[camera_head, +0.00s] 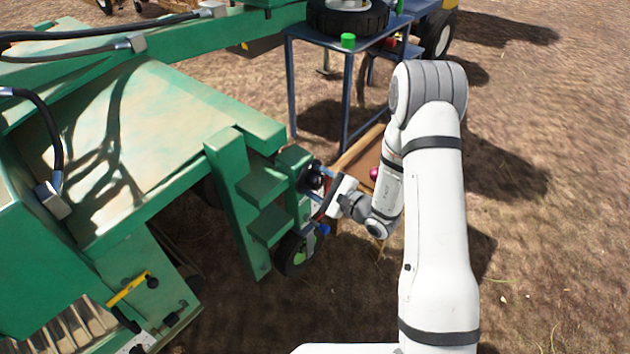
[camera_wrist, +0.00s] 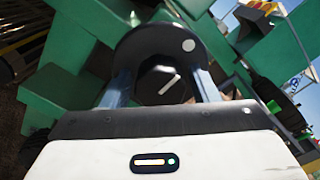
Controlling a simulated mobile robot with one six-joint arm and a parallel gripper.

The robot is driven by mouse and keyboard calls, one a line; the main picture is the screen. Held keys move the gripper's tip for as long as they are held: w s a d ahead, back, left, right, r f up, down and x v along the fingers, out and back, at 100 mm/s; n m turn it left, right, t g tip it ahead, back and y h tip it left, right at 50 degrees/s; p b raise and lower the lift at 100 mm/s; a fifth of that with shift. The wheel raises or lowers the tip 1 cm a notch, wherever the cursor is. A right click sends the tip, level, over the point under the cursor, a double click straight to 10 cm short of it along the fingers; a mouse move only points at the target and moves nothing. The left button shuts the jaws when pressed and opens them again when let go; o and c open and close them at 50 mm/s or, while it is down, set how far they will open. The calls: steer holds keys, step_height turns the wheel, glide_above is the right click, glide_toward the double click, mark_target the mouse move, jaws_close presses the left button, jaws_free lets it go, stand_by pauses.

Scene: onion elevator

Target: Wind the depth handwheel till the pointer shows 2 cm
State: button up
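The depth handwheel (camera_wrist: 188,45) is a black disc with a white dot near its upper right edge in the wrist view. A dark hub with a white line (camera_wrist: 170,85) shows in its middle. In the head view the handwheel (camera_head: 314,181) is a small dark shape on the green machine's post. My gripper (camera_wrist: 162,78) is at the wheel, one blue-grey finger on each side of the hub. I cannot tell whether the fingers touch it. In the head view my gripper (camera_head: 322,205) is small and partly hidden. No pointer or scale can be read in either view.
The green machine (camera_head: 150,140) fills the left, with a small wheel (camera_head: 296,252) below the post. A wooden crate (camera_head: 350,155) stands behind my wrist. Open brown ground lies to the right.

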steer(key=c, duration=0.7)
steer(key=shift+c, duration=0.2)
steer(key=shift+m, duration=0.3)
steer(key=m+p, duration=0.1)
steer(key=m, duration=0.2)
steer(key=shift+m, duration=0.3)
steer(key=m+p, duration=0.1)
steer(key=m, duration=0.3)
steer(key=shift+m, duration=0.3)
steer(key=m+p, duration=0.2)
steer(key=m, duration=0.3)
steer(key=shift+d+p, duration=0.1)
steer(key=shift+p, duration=0.2)
steer(key=shift+f+m+p, duration=0.1)
steer(key=shift+m+p, duration=0.6)
steer(key=shift+m, duration=1.3)
